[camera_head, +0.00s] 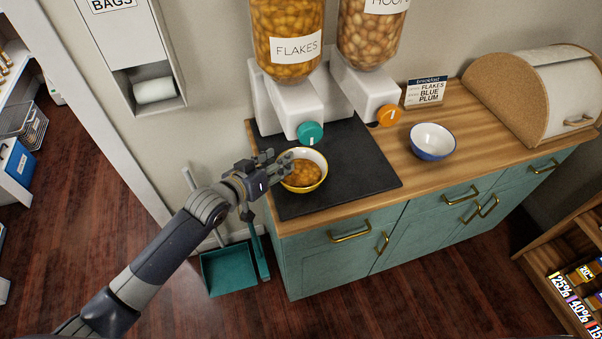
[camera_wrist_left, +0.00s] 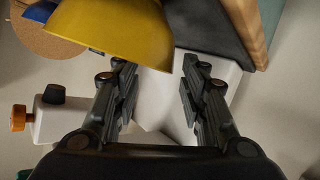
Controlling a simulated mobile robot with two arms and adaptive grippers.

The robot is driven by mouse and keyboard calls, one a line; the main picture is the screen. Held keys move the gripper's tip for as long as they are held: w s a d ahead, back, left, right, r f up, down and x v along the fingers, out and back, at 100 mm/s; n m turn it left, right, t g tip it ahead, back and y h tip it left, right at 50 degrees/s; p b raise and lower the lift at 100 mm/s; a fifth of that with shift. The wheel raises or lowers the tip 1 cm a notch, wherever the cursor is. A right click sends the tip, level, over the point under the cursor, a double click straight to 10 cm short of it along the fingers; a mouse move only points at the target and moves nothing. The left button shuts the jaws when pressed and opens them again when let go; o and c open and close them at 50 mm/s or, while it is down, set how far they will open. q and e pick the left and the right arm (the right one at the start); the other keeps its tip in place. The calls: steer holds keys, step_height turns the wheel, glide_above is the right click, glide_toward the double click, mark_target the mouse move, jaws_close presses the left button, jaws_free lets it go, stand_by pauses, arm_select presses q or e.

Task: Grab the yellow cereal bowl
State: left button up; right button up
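The yellow cereal bowl (camera_head: 303,184) sits on the dark mat at the counter's left end, below the FLAKES dispenser. It holds orange-brown flakes, and its inside is pale. My left gripper (camera_head: 280,164) is at the bowl's left rim and covers a little of it. In the left wrist view, the yellow bowl (camera_wrist_left: 115,30) fills the top, just beyond the fingertips. The two fingers of my left gripper (camera_wrist_left: 158,72) stand apart, with part of the bowl's edge showing between their tips. I cannot tell whether they touch the bowl. My right gripper is not in view.
The dispenser with the teal knob (camera_head: 310,132) stands close behind the bowl. A blue bowl (camera_head: 432,141) is on bare wood to the right, near the breakfast card (camera_head: 426,91) and bread box (camera_head: 540,90). The dark mat (camera_head: 355,165) is clear right of the yellow bowl.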

mark_target(301, 174)
arm_select(q)
steer(key=x, duration=0.2)
steer(key=p+x, duration=0.1)
steer(key=shift+w+d+r, duration=0.15)
steer(key=shift+w+d, duration=0.05)
steer(key=shift+w, duration=0.2)
steer(key=shift+w+d+f, duration=0.3)
steer(key=shift+w, duration=0.2)
jaws_close()
